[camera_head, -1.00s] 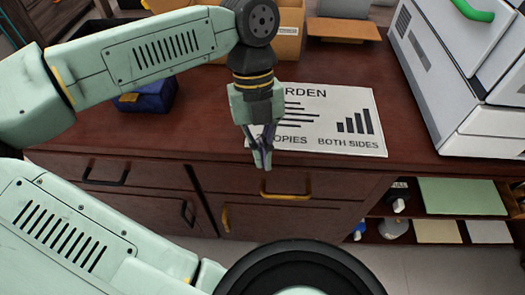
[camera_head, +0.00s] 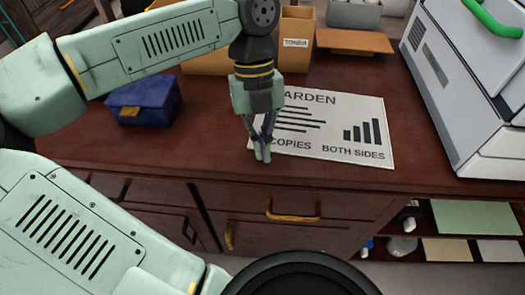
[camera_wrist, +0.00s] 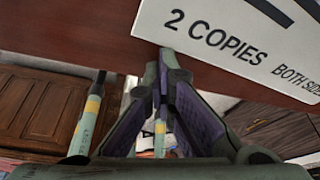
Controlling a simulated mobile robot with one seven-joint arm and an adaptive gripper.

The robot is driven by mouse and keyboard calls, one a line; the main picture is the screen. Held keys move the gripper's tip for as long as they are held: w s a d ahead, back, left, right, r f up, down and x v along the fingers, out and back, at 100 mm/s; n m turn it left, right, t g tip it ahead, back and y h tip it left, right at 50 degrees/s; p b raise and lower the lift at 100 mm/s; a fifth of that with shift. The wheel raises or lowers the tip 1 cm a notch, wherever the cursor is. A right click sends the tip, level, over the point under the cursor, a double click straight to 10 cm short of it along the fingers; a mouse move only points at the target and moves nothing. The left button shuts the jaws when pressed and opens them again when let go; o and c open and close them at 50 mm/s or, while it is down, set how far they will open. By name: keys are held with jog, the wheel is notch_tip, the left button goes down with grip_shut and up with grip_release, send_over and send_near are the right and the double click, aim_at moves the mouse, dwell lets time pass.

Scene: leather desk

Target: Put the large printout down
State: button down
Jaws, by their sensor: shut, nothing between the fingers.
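The large printout (camera_head: 335,125) is a white sheet with black bars and the words "COPIES" and "BOTH SIDES". It lies flat on the dark red desk top (camera_head: 225,170); its left part is hidden behind my gripper. My gripper (camera_head: 262,157) points down at the sheet's lower left corner in the head view, fingers together and empty. In the wrist view the printout (camera_wrist: 235,40) shows "2 COPIES" beyond the closed fingertips (camera_wrist: 163,55). I cannot tell whether the fingertips touch the sheet or the desk.
A blue box (camera_head: 143,100) sits to the left. A cardboard box labelled toner (camera_head: 296,40) and an orange-brown board (camera_head: 355,41) stand behind. A white machine (camera_head: 465,100) fills the right. Drawers with handles (camera_head: 295,213) and a paper shelf (camera_head: 480,217) are below the front edge.

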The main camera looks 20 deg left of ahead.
jog(key=shift+s, duration=0.1)
jog(key=shift+r, duration=0.3)
jog(key=v, duration=0.3)
jog(key=shift+f, duration=0.1)
jog(key=w+a, duration=0.2)
jog(key=w, duration=0.1)
jog(key=w+a, duration=0.2)
jog(key=w, duration=0.1)
jog(key=w+a, duration=0.3)
jog(key=shift+w+f, duration=0.2)
jog(key=shift+w, duration=0.2)
dwell(1.2)
